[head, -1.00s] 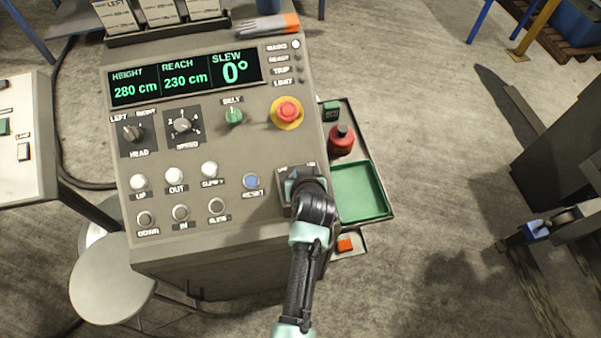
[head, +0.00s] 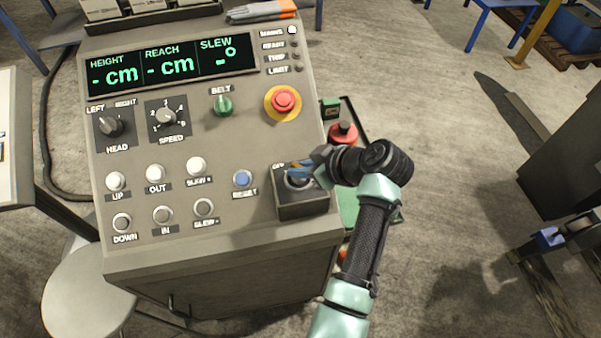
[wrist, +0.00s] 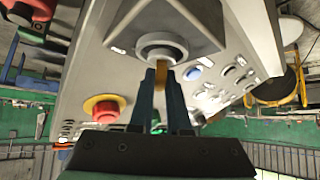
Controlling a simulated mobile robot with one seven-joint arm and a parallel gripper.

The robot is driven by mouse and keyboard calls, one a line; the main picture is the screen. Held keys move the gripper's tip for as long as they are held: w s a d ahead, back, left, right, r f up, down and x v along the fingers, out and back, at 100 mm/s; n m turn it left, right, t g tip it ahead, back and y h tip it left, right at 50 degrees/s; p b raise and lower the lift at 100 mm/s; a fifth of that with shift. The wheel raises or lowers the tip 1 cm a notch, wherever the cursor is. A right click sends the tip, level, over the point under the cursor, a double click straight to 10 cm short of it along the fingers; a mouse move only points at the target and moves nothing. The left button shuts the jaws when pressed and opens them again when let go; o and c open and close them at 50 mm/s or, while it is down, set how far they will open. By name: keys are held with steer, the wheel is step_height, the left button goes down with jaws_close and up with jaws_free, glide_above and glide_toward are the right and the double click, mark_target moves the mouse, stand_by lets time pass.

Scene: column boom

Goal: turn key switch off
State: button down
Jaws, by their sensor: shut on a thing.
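The key switch (head: 303,203) is a dark box with a round collar at the lower right of the grey console in the head view. My gripper (head: 299,169) reaches it from the right, its blue fingers over the collar. In the wrist view the two blue fingers of my gripper (wrist: 162,78) are closed around the brass-coloured key (wrist: 161,74), just below the pale round collar (wrist: 162,48) of the switch. An OFF label shows at the box's upper left; the rest of its lettering is hidden by my gripper. The display (head: 158,66) reads dashes for height, reach and slew.
A red emergency button (head: 283,101) on a yellow disc sits above the switch. The blue reset button (head: 242,179) is close on the left.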

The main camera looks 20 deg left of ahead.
steer(key=shift+f+n, duration=0.1)
steer(key=shift+n, duration=0.2)
steer(key=c, duration=0.9)
jaws_free()
steer(key=b+v, duration=0.1)
steer(key=v, duration=0.5)
steer(key=b+v, duration=0.1)
steer(key=v, duration=0.6)
steer(key=shift+w, duration=0.25)
